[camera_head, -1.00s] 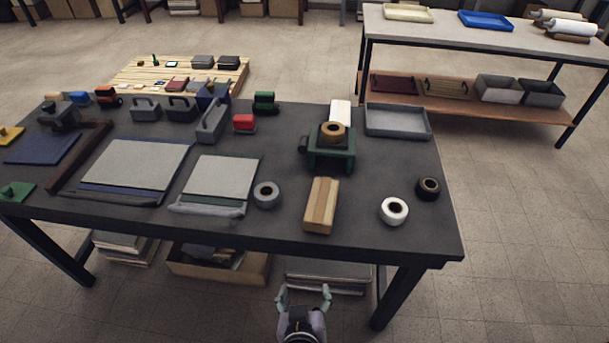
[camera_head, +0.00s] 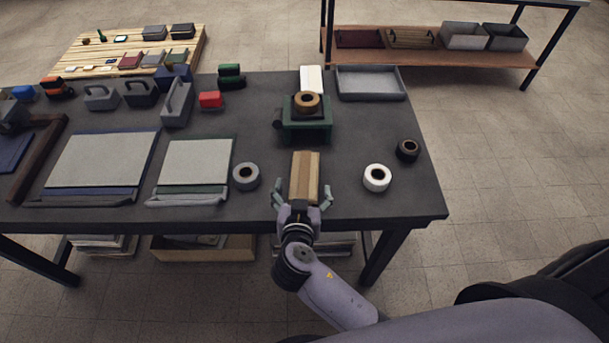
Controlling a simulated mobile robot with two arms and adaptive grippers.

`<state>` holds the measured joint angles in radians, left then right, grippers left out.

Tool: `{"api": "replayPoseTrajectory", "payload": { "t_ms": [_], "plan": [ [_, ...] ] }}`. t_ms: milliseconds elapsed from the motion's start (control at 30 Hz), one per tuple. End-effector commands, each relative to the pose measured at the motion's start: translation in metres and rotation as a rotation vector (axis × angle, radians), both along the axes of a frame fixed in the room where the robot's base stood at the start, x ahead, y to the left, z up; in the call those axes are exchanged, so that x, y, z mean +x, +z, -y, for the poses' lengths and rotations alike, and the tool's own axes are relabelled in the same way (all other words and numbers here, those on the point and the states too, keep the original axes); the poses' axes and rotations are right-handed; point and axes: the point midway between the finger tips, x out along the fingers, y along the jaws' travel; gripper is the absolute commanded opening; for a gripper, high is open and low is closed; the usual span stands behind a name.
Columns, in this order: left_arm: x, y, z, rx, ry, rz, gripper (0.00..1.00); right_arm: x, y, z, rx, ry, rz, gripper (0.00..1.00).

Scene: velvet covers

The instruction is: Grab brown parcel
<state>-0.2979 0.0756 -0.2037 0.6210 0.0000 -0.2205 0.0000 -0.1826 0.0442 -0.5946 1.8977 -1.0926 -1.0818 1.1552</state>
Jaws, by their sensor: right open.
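The brown parcel (camera_head: 304,176) is a small oblong box with a lighter strip along its top. It lies on the dark table (camera_head: 340,206) near the front edge. My right gripper (camera_head: 302,197) is open at the parcel's near end, with one finger to its left and one to its right. I cannot tell whether the fingers touch it. My left gripper is not in view.
A grey tape roll (camera_head: 246,177) lies left of the parcel, and a white roll (camera_head: 377,178) and a black roll (camera_head: 408,150) lie to the right. A green tape dispenser (camera_head: 306,125) stands behind it. A grey tray (camera_head: 371,83) sits at the back right.

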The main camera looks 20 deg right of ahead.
Motion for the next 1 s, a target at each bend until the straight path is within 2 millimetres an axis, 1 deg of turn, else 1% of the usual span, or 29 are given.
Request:
{"api": "replayPoseTrajectory", "payload": {
  "t_ms": [33,133,333,433,533,733,767,1000],
  "plan": [
    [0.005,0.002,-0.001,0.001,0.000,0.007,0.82,0.003,-0.001,0.001,0.000,0.000,0.000,0.82],
    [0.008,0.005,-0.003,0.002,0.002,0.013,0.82,0.008,-0.002,0.003,-0.001,0.000,0.000,0.82],
    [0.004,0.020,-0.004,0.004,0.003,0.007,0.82,0.033,-0.009,0.014,-0.005,0.001,0.000,0.82],
    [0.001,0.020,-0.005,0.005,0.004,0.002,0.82,0.043,-0.016,0.017,-0.003,0.001,0.000,0.82],
    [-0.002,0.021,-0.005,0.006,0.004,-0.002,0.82,0.048,-0.020,0.019,0.000,0.001,-0.002,0.82],
    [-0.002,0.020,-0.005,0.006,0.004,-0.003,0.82,0.048,-0.021,0.019,0.001,0.001,-0.002,0.82],
    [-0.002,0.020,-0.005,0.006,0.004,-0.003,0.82,0.048,-0.021,0.019,0.001,0.001,-0.002,0.81],
    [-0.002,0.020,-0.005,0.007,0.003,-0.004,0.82,0.048,-0.021,0.019,0.001,0.001,-0.002,0.65]
  ]
}}
